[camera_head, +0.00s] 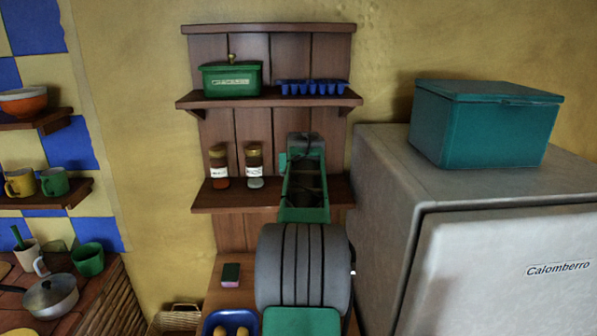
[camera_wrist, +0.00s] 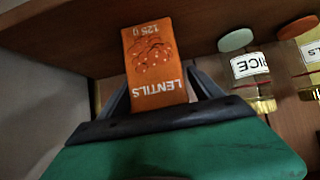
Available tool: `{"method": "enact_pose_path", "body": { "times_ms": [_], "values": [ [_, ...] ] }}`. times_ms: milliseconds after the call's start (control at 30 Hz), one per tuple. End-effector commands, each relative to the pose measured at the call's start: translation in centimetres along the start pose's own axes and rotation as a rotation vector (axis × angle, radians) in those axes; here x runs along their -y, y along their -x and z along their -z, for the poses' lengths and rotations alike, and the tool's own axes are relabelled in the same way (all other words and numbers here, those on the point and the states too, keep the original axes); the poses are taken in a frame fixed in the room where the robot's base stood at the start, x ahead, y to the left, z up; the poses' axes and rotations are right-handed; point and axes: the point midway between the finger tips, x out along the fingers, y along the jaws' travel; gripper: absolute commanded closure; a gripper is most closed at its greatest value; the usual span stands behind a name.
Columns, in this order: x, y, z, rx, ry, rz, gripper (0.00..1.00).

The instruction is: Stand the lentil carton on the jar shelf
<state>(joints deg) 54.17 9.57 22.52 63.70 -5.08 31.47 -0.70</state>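The lentil carton (camera_wrist: 153,50) is orange with dark print and shows in the wrist view, with its lettering upside down. My gripper (camera_wrist: 160,78) has one dark finger at each side of the carton, and the fingertips appear to press on it. The wooden jar shelf (camera_head: 232,198) is the lower shelf of the rack in the head view. In the wrist view, its board (camera_wrist: 85,40) runs across the top, close to the carton's far end. Whether the carton touches the board cannot be told. My arm hides the carton in the head view.
The upper shelf (camera_head: 270,99) holds a green tin (camera_head: 231,80) and a blue tray (camera_head: 312,87). A fridge (camera_head: 480,220) stands at right.

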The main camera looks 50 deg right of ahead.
Motion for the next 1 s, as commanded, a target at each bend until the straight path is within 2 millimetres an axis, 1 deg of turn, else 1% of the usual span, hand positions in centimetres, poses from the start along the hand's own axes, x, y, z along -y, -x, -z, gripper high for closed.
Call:
{"method": "enact_pose_path", "body": {
  "times_ms": [233, 300, 367, 467, 700, 800, 900, 1000],
  "values": [
    [0.0, 0.1, 0.1, 0.000, 0.000, 0.000, 0.22],
    [0.0, 0.3, 0.4, -0.001, 0.000, 0.000, 0.22],
    [0.0, 0.7, 0.3, -0.002, 0.000, 0.000, 0.22],
    [0.0, 2.6, 0.2, -0.005, 0.000, -0.001, 0.22],
    [0.0, 8.8, 0.1, -0.005, -0.001, -0.001, 0.22],
    [0.0, 10.8, 0.2, -0.003, 0.000, 0.000, 0.22],
    [-0.1, 11.8, 0.2, -0.001, 0.000, -0.001, 0.22],
    [0.0, 12.3, 0.2, 0.001, 0.000, 0.000, 0.22]
  ]
}}
